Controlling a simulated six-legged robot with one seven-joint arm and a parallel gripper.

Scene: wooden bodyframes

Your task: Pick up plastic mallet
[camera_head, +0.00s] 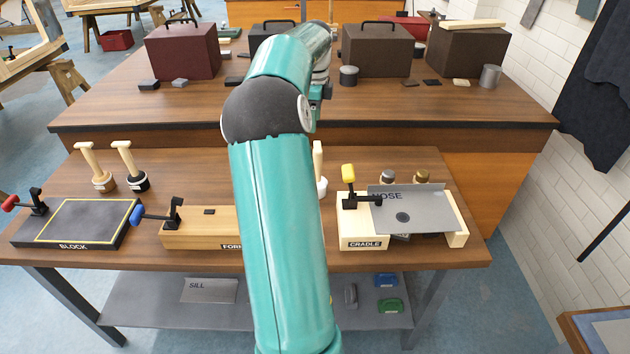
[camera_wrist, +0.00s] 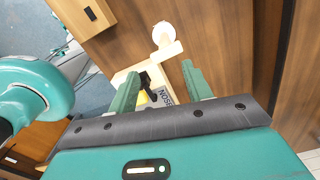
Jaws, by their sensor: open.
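A white-headed mallet with a pale handle, which looks like the plastic mallet (camera_wrist: 160,34), stands on the front bench in the wrist view, beyond my fingertips. In the head view only a strip of the same mallet (camera_head: 319,162) shows, since my arm hides the rest. Two other mallets stand at the left of the bench: one with a pale wooden head (camera_head: 103,181) and one with a black head (camera_head: 137,181). My gripper (camera_wrist: 158,70) is open, with nothing between its fingers, and it is apart from the mallet. My arm hides it in the head view.
The cradle (camera_head: 362,241) with the grey NOSE plate (camera_head: 425,211) and yellow-handled clamp is right of the mallet. The FORM block (camera_head: 200,240) and black BLOCK plate (camera_head: 75,222) lie left. A raised back bench (camera_head: 420,105) holds several boxes.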

